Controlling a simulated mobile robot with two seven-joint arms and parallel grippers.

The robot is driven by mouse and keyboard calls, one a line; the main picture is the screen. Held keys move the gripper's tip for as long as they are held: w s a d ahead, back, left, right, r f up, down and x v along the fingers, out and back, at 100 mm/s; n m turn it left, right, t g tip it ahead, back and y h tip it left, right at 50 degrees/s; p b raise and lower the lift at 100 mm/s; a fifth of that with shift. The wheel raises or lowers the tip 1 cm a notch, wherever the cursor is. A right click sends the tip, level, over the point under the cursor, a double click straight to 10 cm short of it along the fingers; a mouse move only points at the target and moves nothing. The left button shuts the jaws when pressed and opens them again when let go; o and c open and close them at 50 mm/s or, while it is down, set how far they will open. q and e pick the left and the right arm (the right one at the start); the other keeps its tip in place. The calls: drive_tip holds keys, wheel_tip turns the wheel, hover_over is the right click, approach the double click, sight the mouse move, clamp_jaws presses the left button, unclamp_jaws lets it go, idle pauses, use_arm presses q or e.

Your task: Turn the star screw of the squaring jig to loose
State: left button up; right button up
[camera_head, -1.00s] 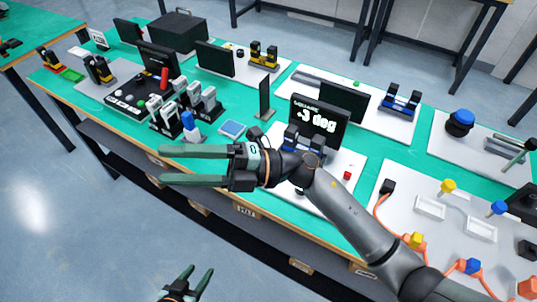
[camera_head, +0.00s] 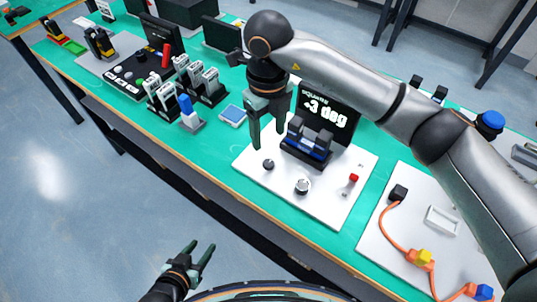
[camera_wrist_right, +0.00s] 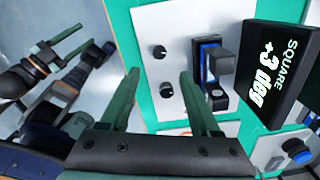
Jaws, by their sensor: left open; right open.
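The squaring jig is a white plate (camera_head: 325,205) with a dark and blue clamp block (camera_head: 307,145) and a display (camera_head: 327,112) reading "SQUARE +3 deg". Which is the star screw is hard to tell. My right gripper (camera_head: 268,140) points down, open and empty, above the plate's left part near the smaller knob. In the right wrist view both knobs (camera_wrist_right: 159,52) (camera_wrist_right: 166,90) show beyond the open fingers. My left gripper (camera_head: 201,246) is open and empty, off the table's front edge.
A red button (camera_head: 354,178) is on the plate's right. A blue-topped item (camera_head: 188,115) and a blue square pad (camera_head: 232,114) stand left of my right gripper. On the right, a white board (camera_head: 395,235) carries orange cables.

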sight(268, 163)
wheel_tip(268, 163, down, 10)
drive_tip(key=shift+r, duration=0.1)
idle(0.4)
clamp_jaws()
idle(0.3)
